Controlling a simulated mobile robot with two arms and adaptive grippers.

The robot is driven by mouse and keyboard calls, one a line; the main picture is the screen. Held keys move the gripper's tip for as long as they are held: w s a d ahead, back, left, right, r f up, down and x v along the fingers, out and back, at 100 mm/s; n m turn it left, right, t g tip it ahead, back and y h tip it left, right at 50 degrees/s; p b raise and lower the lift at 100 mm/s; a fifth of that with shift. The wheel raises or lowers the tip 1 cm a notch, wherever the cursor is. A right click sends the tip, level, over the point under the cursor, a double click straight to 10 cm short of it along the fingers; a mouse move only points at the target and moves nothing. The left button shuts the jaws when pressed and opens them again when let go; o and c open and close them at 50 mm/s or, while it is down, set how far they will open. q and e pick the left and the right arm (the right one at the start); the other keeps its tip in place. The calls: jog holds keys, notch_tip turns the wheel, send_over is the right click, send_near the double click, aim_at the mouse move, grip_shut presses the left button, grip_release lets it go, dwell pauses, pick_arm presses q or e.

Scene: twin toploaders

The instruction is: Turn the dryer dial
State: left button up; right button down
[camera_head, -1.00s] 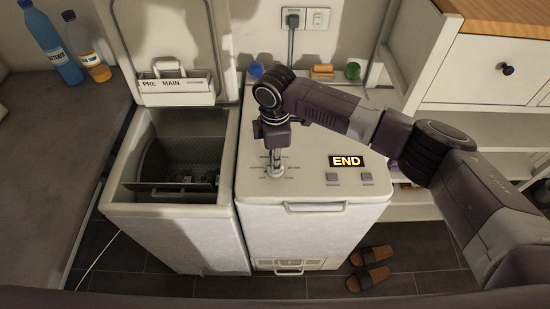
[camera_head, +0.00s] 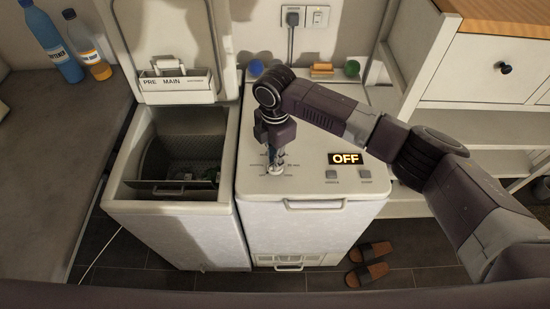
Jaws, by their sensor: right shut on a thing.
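The dryer (camera_head: 310,225) is the white machine on the right, with its lid shut and a display (camera_head: 345,158) reading OFF. Its dial (camera_head: 275,170) is on the left part of the top panel, with printed marks around it, and is mostly hidden by the fingers. My right gripper (camera_head: 274,160) points down from above and is shut on the dial. My left gripper is not in view.
The washer (camera_head: 175,235) on the left has its lid up, its drum (camera_head: 185,155) open to view. Bottles (camera_head: 90,50) stand on the left counter. A brush (camera_head: 322,70) and a green ball (camera_head: 351,68) lie at the dryer's back. Sandals (camera_head: 370,264) lie on the floor.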

jog(key=c, duration=2)
grip_release()
jog(key=shift+o, duration=0.2)
jog(key=shift+r, duration=0.1)
notch_tip(320, 180, up, 12)
